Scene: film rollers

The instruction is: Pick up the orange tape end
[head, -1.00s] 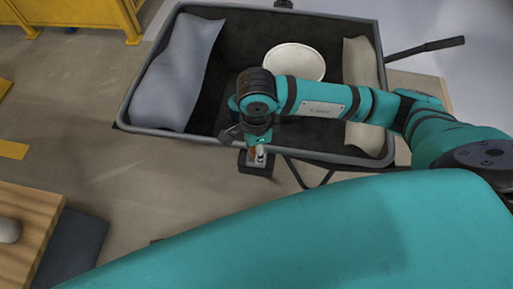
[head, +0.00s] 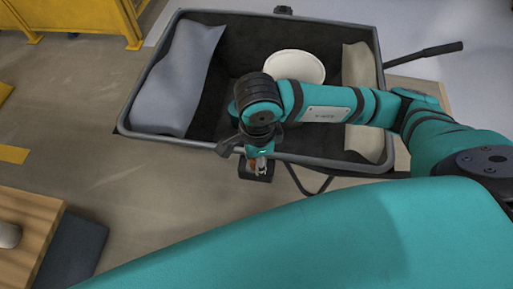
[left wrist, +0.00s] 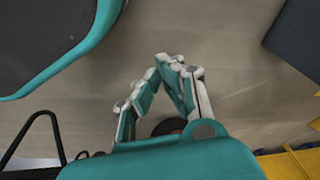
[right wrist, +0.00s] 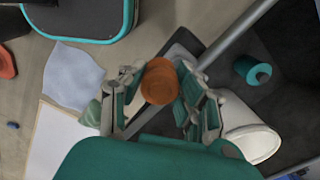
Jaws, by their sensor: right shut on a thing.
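The orange tape end (right wrist: 160,82) is a short round orange piece in the right wrist view. It sits between the fingers of my right gripper (right wrist: 155,92), which is shut on it.
The dark cart (head: 344,163) holds a grey-blue sack (head: 178,75), a beige sack (head: 361,95) and a white round container (head: 294,66). The right wrist view shows a teal spool (right wrist: 252,70). A wooden surface (head: 25,235) is at lower left. Open floor (head: 150,190) lies left of the cart.

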